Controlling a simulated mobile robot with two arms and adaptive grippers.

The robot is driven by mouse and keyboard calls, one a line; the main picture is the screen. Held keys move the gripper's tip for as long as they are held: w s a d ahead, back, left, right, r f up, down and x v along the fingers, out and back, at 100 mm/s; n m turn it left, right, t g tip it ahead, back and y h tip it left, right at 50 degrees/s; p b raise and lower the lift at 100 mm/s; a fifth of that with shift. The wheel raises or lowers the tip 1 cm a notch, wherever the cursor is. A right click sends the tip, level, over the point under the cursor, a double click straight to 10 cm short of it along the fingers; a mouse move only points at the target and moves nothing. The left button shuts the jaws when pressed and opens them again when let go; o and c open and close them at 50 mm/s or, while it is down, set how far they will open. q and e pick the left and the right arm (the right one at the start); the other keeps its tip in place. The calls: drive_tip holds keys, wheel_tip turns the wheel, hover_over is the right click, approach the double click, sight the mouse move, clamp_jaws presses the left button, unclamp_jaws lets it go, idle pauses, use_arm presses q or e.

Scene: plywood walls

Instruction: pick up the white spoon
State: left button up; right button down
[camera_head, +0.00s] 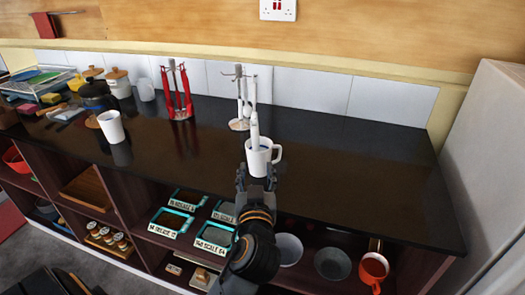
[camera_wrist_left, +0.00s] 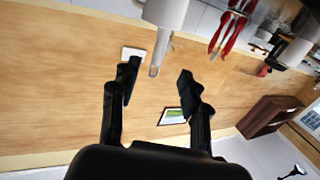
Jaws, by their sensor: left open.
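A white spoon (camera_head: 254,130) stands upright in a white mug (camera_head: 262,160) on the dark counter, its handle pointing up. Its lower part is hidden inside the mug. My left gripper (camera_head: 256,178) is open, just on the near side of the mug. In the left wrist view the picture is turned over: the mug (camera_wrist_left: 166,12) is at the top and the spoon's handle (camera_wrist_left: 157,50) hangs down from it. The handle's end lies in the gap between the open fingers of the left gripper (camera_wrist_left: 158,72), which do not appear to touch it. My right gripper is not in view.
A stand (camera_head: 239,124) with white utensils is close behind the mug. A stand with red utensils (camera_head: 178,92) and a white cup (camera_head: 111,126) are farther left. The counter (camera_head: 350,165) is clear to the right. Open shelves with bowls lie below the counter.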

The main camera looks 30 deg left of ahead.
sight(255, 138)
use_arm(q)
drive_tip(key=x, duration=0.3)
drive_tip(key=p+x, duration=0.1)
drive_tip(key=x, duration=0.1)
drive_tip(key=p+x, duration=0.1)
drive_tip(key=x, duration=0.2)
drive_tip(key=shift+w+a+r, duration=0.25)
drive_tip(key=shift+r, duration=0.1)
drive_tip(key=p+x, duration=0.1)
drive_tip(key=x, duration=0.1)
drive_tip(key=r+p+x, duration=0.1)
drive_tip(key=x, duration=0.1)
drive_tip(key=shift+w+a, duration=0.2)
drive_tip(key=shift+a, duration=0.15)
drive_tip(key=shift+w+a+f, duration=0.15)
drive_tip(key=shift+w, duration=0.1)
drive_tip(key=shift+c, duration=0.4)
clamp_jaws()
